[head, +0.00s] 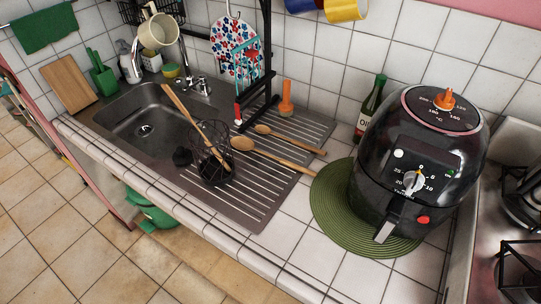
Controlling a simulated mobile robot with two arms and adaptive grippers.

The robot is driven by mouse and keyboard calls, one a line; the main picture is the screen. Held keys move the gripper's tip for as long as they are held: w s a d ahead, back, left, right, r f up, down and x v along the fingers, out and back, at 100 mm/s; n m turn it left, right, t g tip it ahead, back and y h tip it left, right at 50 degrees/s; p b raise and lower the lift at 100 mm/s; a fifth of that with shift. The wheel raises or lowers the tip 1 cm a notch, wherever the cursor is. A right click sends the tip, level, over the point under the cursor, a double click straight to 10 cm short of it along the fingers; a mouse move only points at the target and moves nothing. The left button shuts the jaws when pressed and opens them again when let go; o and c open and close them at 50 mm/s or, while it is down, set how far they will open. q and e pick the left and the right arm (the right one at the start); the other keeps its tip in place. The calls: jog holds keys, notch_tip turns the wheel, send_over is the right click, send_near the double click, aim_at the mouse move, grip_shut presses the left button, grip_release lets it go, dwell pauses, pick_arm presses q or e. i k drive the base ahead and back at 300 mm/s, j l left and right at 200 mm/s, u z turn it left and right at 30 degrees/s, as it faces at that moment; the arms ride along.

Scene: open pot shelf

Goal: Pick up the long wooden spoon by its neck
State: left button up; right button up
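Two wooden spoons lie on the ribbed drainboard right of the sink. The longer wooden spoon (273,156) is nearer to me. Its bowl is at the left, beside the wire basket, and its handle runs right to near the green round mat. The shorter wooden spoon (291,139) lies just behind it. Long wooden utensils (185,109) also lean out of the black wire basket (212,165), toward the upper left; their lower ends are hard to make out. Neither of my grippers is in view.
A black air fryer (420,150) stands on the green mat (335,215) at the right. A black rack (266,65) rises behind the spoons, with an orange-handled brush (286,100) nearby. The sink (150,118) is left. The white tiled counter (280,232) is bare in front.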

aim_at(242, 143)
jog(key=k+j+z, duration=0.1)
jog(key=j+z, duration=0.25)
jog(key=k+j+z, duration=0.1)
jog(key=z, duration=0.2)
jog(key=k+j+z, duration=0.2)
jog(key=j+z, duration=0.15)
